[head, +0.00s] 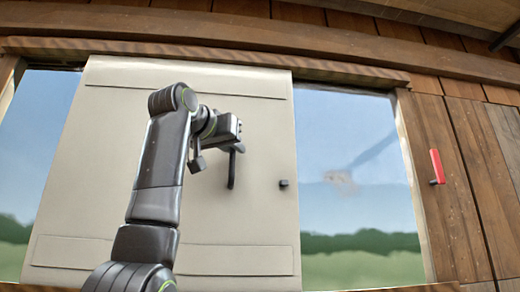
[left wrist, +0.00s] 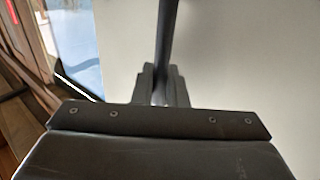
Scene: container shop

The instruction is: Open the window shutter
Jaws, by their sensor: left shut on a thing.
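The shutter (head: 262,215) is a large beige panel in front of the window, covering its middle and left part. A dark vertical handle (head: 231,172) stands out from the panel, and it also shows in the left wrist view (left wrist: 165,38). My left gripper (head: 236,148) is shut on the handle near its upper part. In the left wrist view, its fingers (left wrist: 160,88) close around the bar. A small dark knob (head: 284,183) sits by the panel's right edge. My right gripper is not in view.
Window opening (head: 350,130) shows sky and greenery right of the panel, with a narrower strip (head: 38,120) at left. A wooden rail (head: 340,70) runs above. A red-handled piece (head: 436,165) is on the plank wall at right.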

